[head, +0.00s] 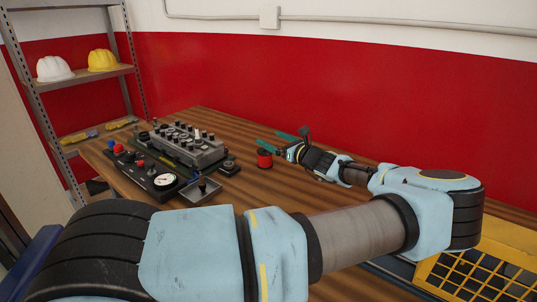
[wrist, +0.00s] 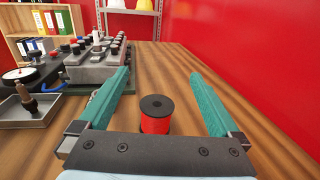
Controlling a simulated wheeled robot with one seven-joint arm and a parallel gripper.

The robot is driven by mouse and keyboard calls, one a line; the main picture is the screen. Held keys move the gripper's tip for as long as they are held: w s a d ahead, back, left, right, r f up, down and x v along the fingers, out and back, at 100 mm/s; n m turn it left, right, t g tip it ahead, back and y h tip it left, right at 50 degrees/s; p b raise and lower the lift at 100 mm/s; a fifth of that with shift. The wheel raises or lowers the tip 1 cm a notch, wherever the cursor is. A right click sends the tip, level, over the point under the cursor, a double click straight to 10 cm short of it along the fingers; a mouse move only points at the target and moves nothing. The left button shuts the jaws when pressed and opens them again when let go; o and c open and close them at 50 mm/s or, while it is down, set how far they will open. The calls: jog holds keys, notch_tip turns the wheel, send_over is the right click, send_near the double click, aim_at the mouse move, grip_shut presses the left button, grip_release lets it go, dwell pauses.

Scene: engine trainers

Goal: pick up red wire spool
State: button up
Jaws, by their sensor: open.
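The red wire spool (head: 264,159) stands upright on the wooden table (head: 262,195), with a black top that has a hole in the middle. In the wrist view the spool (wrist: 155,116) stands between my two teal fingers, near the palm, and its lower part is hidden behind the palm edge. My gripper (wrist: 158,80) is open, with a gap between each finger and the spool. In the head view my gripper (head: 275,141) reaches in from the right, its fingers pointing left, beside the spool.
A grey engine trainer (head: 190,148) with black knobs stands left of the spool. A control panel with a gauge (head: 164,181) and a small metal tray (head: 193,193) sit in front of it. A red wall (head: 330,85) runs behind the table.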

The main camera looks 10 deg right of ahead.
aim_at(270, 158)
notch_tip(270, 158, down, 8)
jog(key=b, duration=0.5)
jog(key=shift+d, duration=0.1)
jog(key=shift+w+f+b, duration=0.15)
jog(key=shift+f+b, duration=0.1)
jog(key=shift+b, duration=0.2)
jog(key=shift+w+a+r, duration=0.25)
jog(key=shift+w+a, duration=0.1)
jog(key=shift+w, duration=0.05)
jog(key=x, duration=0.6)
jog(key=shift+w+b, duration=0.15)
jog(key=shift+b, duration=0.2)
grip_shut()
